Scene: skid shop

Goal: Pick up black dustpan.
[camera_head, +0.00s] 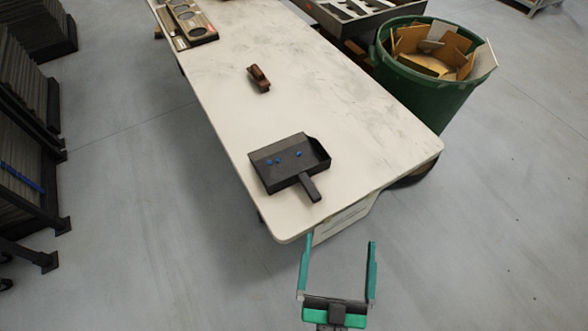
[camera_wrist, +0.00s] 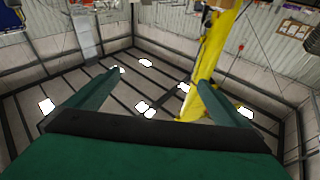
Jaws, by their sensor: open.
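The black dustpan (camera_head: 286,170) lies on the near end of a white table (camera_head: 330,112). Its short handle (camera_head: 310,188) points toward the table's near edge, and several small blue pieces lie in its pan. My gripper (camera_head: 339,246) is open and empty, in front of the table's near end, apart from the dustpan. In the wrist view my gripper's two green fingers (camera_wrist: 150,92) stand wide apart with nothing between them. That view shows walls, a yellow post and bright lights, and no dustpan.
A small brown object (camera_head: 259,78) lies farther back on the table. A tray with round cutouts (camera_head: 185,22) is at the far left end. A green bin (camera_head: 428,98) full of scraps stands right of the table. Dark racks (camera_head: 25,140) stand at left. The floor between is clear.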

